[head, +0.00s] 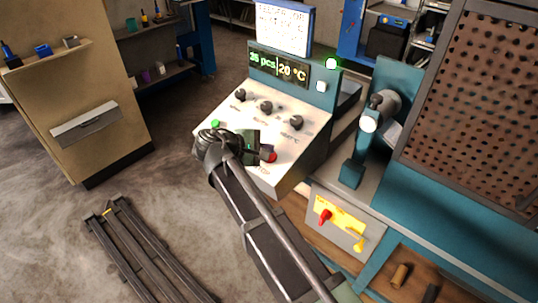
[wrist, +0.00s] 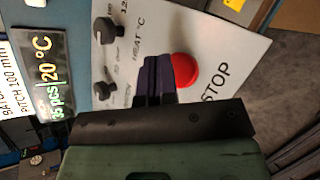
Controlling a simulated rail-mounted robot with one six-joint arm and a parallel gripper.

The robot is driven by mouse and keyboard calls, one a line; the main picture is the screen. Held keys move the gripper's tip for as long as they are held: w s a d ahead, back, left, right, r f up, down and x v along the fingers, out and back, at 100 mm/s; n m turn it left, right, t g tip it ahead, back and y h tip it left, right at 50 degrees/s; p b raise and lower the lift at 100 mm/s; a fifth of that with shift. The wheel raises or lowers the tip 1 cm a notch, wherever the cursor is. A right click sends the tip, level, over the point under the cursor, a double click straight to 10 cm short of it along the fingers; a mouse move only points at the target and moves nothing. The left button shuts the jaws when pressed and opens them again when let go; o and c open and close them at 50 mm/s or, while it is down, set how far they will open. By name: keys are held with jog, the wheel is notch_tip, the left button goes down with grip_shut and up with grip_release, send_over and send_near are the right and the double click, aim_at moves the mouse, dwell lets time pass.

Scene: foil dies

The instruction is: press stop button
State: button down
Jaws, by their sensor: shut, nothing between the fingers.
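The stop button is a red round knob on the sloped white control panel (head: 283,118). In the wrist view the red button (wrist: 187,70) stands beside the word STOP. In the head view the red button (head: 270,156) shows at the panel's lower edge, partly behind my gripper. My gripper (head: 262,152) is over the lower part of the panel. In the wrist view my gripper (wrist: 158,73) has its dark fingers shut and empty. The fingertips overlap the button's left edge in that picture. I cannot tell whether they touch it.
Several black knobs (head: 266,107) sit higher on the panel, and a green button (head: 215,124) is at its left. A lit display (head: 278,67) reads 20 °C. A yellow plate with a red switch (head: 325,215) is lower right. A perforated guard (head: 475,110) stands at right.

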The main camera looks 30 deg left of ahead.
dwell(0.7)
jog(key=shift+w+f+b, duration=0.15)
jog(key=shift+f+b, duration=0.25)
jog(key=shift+b, duration=0.05)
jog(key=shift+w+f+b, duration=0.15)
jog(key=shift+f+b, duration=0.35)
dwell(0.5)
jog(key=shift+s+r+p, duration=0.3)
jog(key=shift+r+p, duration=0.65)
jog(key=r+p, duration=0.1)
jog(key=s+r+p, duration=0.1)
jog(key=r+p, duration=0.2)
jog(key=shift+s+a+r+p, duration=0.1)
jog(key=shift+s+r+p, duration=0.15)
jog(key=shift+r+p, duration=0.1)
dwell(0.6)
